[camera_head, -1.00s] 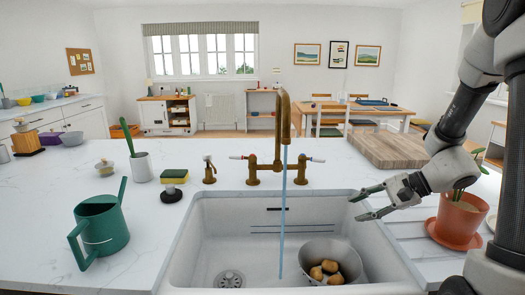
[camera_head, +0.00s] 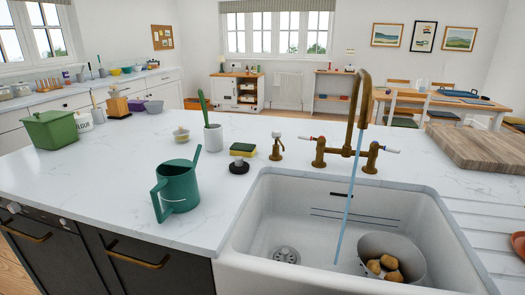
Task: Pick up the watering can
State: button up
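The green watering can (camera_head: 178,186) stands upright on the white marble worktop, left of the sink. Its handle faces left and front, and its spout rises at the back right. Nothing touches it that I can see. My gripper and arm are outside the view now.
The white sink (camera_head: 262,225) holds a pot (camera_head: 367,243) with potatoes, and water runs from the brass tap (camera_head: 357,110). Behind the can are a sponge (camera_head: 243,149), a black-based brush (camera_head: 239,166), a utensil pot (camera_head: 213,138) and a lidded dish (camera_head: 182,134). Worktop left of the can is clear.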

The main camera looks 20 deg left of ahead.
aim_at(178, 188)
jog(key=k+j+z, duration=0.1)
jog(key=j, duration=0.25)
jog(key=k+j+z, duration=0.1)
jog(key=j, duration=0.3)
jog(key=k+j, duration=0.1)
jog(key=j, duration=0.25)
jog(key=k+j+z, duration=0.15)
jog(key=j, duration=0.2)
jog(key=k+j+z, duration=0.1)
jog(key=j, duration=0.25)
